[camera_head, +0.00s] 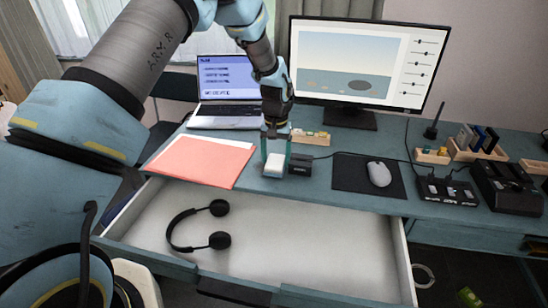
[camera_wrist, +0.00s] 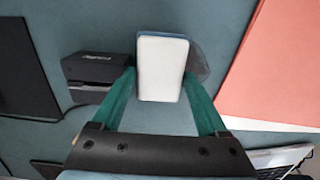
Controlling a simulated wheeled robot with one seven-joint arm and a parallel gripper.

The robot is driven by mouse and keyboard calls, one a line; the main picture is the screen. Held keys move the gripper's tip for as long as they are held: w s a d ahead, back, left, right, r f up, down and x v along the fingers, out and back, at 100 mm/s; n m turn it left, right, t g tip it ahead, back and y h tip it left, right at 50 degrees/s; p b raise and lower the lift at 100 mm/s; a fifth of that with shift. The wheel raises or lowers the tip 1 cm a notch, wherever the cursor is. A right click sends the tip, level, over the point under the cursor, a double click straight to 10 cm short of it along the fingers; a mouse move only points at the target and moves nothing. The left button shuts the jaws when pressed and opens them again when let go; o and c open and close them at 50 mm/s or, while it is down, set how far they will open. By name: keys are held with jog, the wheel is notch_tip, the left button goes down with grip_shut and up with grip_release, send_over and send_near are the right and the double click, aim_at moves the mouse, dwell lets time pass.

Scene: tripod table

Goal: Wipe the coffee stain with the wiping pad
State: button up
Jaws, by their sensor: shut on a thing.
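The wiping pad (camera_head: 274,166) is a white block with a blue layer, at the front of the blue-grey desk (camera_head: 330,152). It also shows in the wrist view (camera_wrist: 162,70). My gripper (camera_head: 277,153) points down with its green fingers on either side of the pad, shut on it. A dark, glossy patch that looks like the coffee stain (camera_wrist: 200,64) shows beside the pad on the folder side, partly covered by pad and finger. I cannot make the stain out in the head view. Whether the pad touches the desk is unclear.
A small black box (camera_head: 300,164) stands close beside the pad. A red folder (camera_head: 203,161) lies left, a black mat (camera_head: 350,180) with a mouse (camera_head: 379,174) right. Laptop (camera_head: 228,90) and monitor (camera_head: 350,60) stand behind. Below, the open drawer (camera_head: 300,240) holds headphones (camera_head: 182,234).

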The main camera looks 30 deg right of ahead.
jog(key=shift+w+a+r, duration=0.1)
jog(key=shift+w+a, duration=1.15)
jog(key=shift+a, duration=0.05)
jog(key=shift+w+a, duration=1.25)
jog(key=shift+a, duration=0.15)
jog(key=shift+f, duration=0.2)
jog(key=shift+s+d, duration=2.55)
jog(key=shift+d, duration=0.25)
jog(key=shift+w+a, duration=0.1)
